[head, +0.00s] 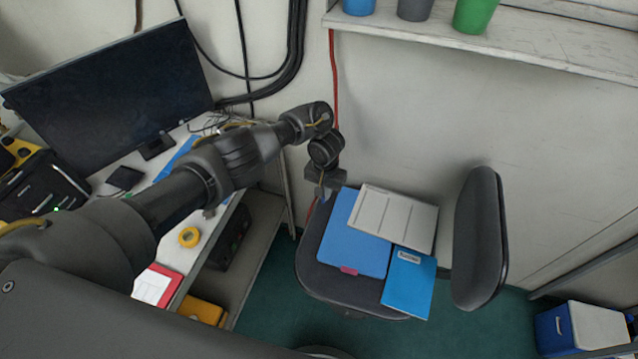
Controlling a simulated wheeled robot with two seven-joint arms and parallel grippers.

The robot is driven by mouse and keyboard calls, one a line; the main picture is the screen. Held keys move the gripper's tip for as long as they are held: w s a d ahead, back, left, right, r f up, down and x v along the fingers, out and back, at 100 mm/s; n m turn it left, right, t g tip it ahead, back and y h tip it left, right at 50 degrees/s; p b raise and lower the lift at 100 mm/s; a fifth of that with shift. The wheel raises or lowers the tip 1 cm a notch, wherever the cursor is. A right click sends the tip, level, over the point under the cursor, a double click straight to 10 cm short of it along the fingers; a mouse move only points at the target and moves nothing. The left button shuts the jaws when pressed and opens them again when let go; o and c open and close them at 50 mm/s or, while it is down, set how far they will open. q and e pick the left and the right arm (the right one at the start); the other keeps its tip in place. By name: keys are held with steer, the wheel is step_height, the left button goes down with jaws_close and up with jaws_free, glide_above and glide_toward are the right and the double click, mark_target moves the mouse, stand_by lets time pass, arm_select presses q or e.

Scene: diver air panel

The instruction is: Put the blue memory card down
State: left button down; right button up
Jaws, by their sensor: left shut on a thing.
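My left arm reaches in from the left across the desk. Its gripper (322,194) points down over the back-left edge of the chair seat, beside the blue folder. The gripper is shut on a small bluish thing at its fingertips, which I take to be the blue memory card (321,195); it is too small and too covered by the fingers to make out fully. I cannot tell how high it is above the seat. My right gripper is not in view.
The dark office chair (330,285) holds a large blue folder (355,243), a grey folder (393,217) and a blue booklet (408,285). Its backrest (478,240) stands right. A monitor (110,90) and yellow tape roll (189,237) are on the desk. A shelf (480,40) juts out above.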

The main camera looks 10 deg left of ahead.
arm_select(q)
steer(key=r, duration=0.2)
steer(key=r+m, duration=0.1)
steer(key=r, duration=0.1)
steer(key=shift+w+d, duration=0.1)
steer(key=shift+d, duration=0.1)
steer(key=s+a+r+m, duration=0.1)
steer(key=s+a, duration=0.2)
steer(key=s, duration=0.3)
steer(key=s+a+r+m+b, duration=0.1)
steer(key=s+a, duration=0.3)
steer(key=s, duration=0.3)
steer(key=s+a+r, duration=0.2)
steer(key=s+a, duration=0.1)
steer(key=s, duration=0.3)
steer(key=shift+s+a+m, duration=0.15)
steer(key=shift+a+m, duration=0.1)
steer(key=shift+m, duration=0.15)
